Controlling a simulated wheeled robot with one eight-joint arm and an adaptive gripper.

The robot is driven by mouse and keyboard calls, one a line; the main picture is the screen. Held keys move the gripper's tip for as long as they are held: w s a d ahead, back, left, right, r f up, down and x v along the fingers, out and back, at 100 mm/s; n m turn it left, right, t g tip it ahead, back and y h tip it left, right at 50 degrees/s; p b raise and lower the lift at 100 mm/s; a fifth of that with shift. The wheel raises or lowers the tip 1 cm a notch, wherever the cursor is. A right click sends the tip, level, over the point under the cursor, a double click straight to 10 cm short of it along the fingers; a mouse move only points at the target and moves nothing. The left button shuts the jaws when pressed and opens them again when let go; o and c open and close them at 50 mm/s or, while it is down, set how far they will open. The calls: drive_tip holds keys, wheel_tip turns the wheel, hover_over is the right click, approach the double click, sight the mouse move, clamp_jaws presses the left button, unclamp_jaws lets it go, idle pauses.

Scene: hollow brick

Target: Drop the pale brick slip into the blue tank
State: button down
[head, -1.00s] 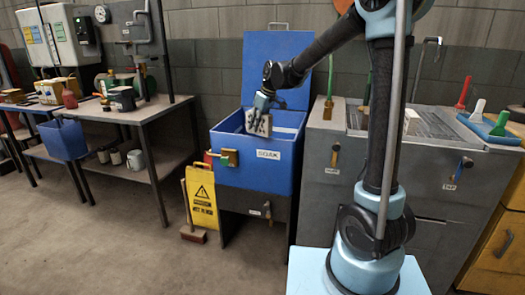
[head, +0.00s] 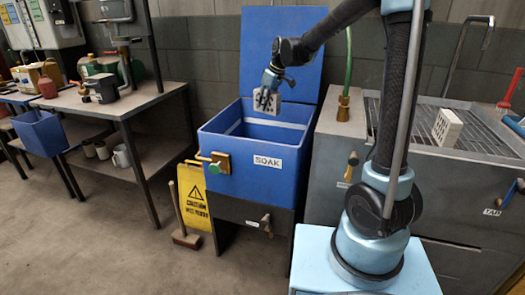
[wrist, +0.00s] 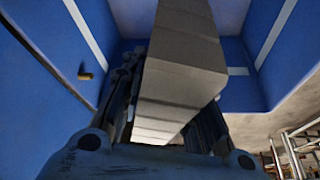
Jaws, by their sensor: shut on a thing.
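My gripper (head: 268,90) is shut on a pale brick slip (head: 265,101) with dark holes in its face. It holds the slip over the open blue tank (head: 228,168), which is labelled SOAK. In the head view the slip overlaps the tank's back rim, clear of the water or floor inside. The wrist view shows the slip (wrist: 182,65) between the two fingers (wrist: 165,115), with blue walls around it. The tank's lid (head: 282,45) stands upright behind it. The inside bottom of the tank is hidden in the head view.
Another pale holed brick (head: 447,127) stands on the metal grating (head: 420,110) to the right. A cluttered workbench (head: 130,108) is further left.

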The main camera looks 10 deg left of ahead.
sight(273, 92)
drive_tip(key=shift+w+f, duration=0.2)
drive_tip(key=shift+w, duration=0.1)
drive_tip(key=shift+f, duration=2.8)
drive_tip(key=c, duration=1.2)
unclamp_jaws()
drive_tip(key=shift+o, duration=0.2)
drive_tip(key=shift+s+r, duration=0.1)
drive_tip(key=v, duration=1.1)
drive_tip(key=shift+d+r, duration=0.2)
drive_tip(key=shift+r, duration=0.1)
drive_tip(key=shift+s, duration=0.1)
